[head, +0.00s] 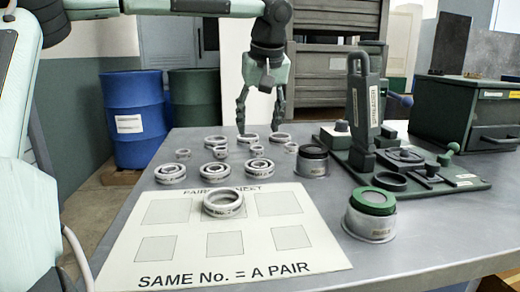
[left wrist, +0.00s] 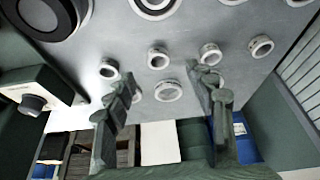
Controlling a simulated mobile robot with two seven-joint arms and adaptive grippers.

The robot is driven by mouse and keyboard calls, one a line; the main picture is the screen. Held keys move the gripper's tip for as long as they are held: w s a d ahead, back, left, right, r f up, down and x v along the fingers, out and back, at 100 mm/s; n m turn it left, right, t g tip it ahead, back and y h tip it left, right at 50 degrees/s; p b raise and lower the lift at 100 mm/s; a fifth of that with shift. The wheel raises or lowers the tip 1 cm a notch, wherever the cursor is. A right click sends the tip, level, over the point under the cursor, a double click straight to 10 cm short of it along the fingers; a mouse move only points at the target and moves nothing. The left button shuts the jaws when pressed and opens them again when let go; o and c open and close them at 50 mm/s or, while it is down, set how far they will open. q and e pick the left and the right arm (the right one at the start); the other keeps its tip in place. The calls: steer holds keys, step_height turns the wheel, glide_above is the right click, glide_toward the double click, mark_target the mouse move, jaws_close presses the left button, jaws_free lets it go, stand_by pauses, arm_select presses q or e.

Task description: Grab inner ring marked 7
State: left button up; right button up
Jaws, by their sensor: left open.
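Several light grey rings stand in loose rows on the table behind the paper mat; their numbers are too small to read, so I cannot tell which is marked 7. Larger rings such as this front ring (head: 214,169) are nearest the mat. My left gripper (head: 261,129) points down, open and empty, over the back row near a back ring (head: 280,137). In the left wrist view, a ring (left wrist: 168,91) shows between the open fingers, with smaller rings (left wrist: 158,57) beyond. My right gripper is not in view.
The paper mat (head: 315,262) has printed squares and one ring (head: 222,202) on it. To the right are a dark-topped cylinder (head: 313,161), a green-topped cylinder (head: 369,222) and the spreader (head: 366,110) on its base. Blue barrel (head: 133,115) stands behind the table.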

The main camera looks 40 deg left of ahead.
mark_target(258, 156)
arm_select(q)
steer(key=shift+x, duration=1)
steer(key=x, duration=0.5)
steer(key=shift+w+a, duration=0.15)
steer(key=shift+w, duration=0.2)
steer(key=shift+r, duration=0.1)
steer(key=shift+c, duration=0.5)
steer(key=c, duration=1.2)
steer(key=shift+o, duration=0.2)
steer(key=shift+r, duration=0.1)
